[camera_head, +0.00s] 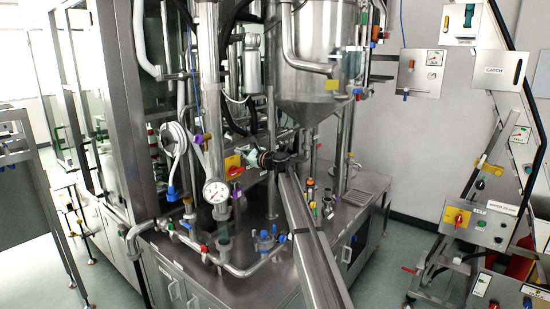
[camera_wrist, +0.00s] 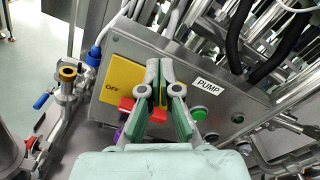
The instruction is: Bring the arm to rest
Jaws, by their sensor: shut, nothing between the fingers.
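My gripper (camera_wrist: 160,72) is shut and empty in the wrist view. Its green and grey fingers meet in front of a steel pump panel (camera_wrist: 215,70). Behind them are a yellow plate marked OFF (camera_wrist: 118,85) and a red switch handle (camera_wrist: 127,105), partly hidden by the fingers. I cannot tell whether the fingertips touch the panel. In the head view my gripper (camera_head: 251,156) is small, just right of the yellow switch plate (camera_head: 232,165), at the end of my arm (camera_head: 310,235), which reaches in from the lower middle.
Beside the panel's label PUMP (camera_wrist: 208,85) is a green button (camera_wrist: 199,114). Pipes, hoses and a pressure gauge (camera_head: 216,191) crowd the machine around my gripper. A steel hopper (camera_head: 310,60) hangs above. Open floor (camera_head: 385,255) lies right of the machine.

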